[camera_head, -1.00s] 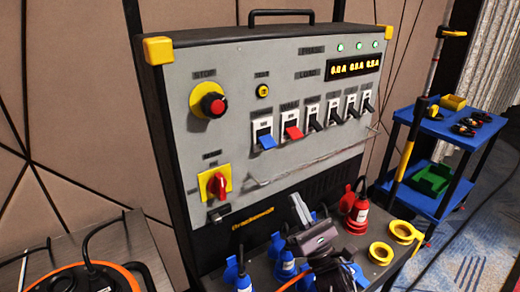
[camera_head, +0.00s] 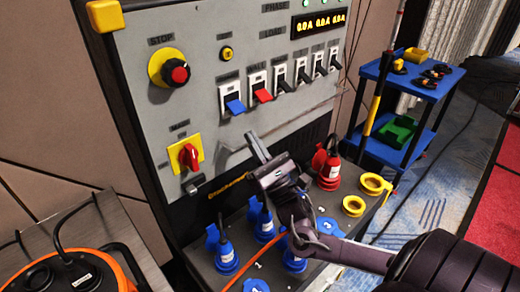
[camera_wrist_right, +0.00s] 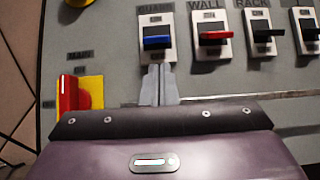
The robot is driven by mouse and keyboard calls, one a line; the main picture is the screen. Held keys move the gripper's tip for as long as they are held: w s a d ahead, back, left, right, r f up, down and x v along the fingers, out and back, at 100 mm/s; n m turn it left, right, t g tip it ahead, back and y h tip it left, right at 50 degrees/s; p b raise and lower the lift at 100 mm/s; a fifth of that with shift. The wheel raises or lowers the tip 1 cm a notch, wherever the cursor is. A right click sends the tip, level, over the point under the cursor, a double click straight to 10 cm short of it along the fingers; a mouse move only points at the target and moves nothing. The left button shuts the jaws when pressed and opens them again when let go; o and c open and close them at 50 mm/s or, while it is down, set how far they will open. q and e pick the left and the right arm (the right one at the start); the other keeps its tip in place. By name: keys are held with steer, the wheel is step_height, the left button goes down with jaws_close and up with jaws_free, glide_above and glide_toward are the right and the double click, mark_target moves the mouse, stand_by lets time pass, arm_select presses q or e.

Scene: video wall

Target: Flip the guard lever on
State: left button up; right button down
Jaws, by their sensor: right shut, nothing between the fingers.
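The guard lever (camera_head: 235,106) is the blue handle on a white switch plate, leftmost in the row on the grey panel. It sticks out and points downward. In the right wrist view the blue lever (camera_wrist_right: 157,42) sits under the label GUARD. My right gripper (camera_head: 257,146) is shut and empty, its fingertips just below and to the right of the lever in the head view. In the wrist view the fingertips (camera_wrist_right: 158,82) are directly below the lever's plate, apart from the blue handle. My left gripper is not in view.
Next to it are a red WALL lever (camera_head: 262,95) and several black levers (camera_head: 282,86). A red stop button (camera_head: 180,74), a red-and-yellow main switch (camera_head: 188,155) and a thin rail (camera_head: 290,126) are on the panel. Blue plugs (camera_head: 226,258) and a red plug (camera_head: 330,170) stand below.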

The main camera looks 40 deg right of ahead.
mark_target(244, 125)
steer(key=x, duration=0.4)
steer(key=shift+p, duration=0.3)
steer(key=shift+w+r, duration=0.25)
steer(key=shift+w, duration=0.1)
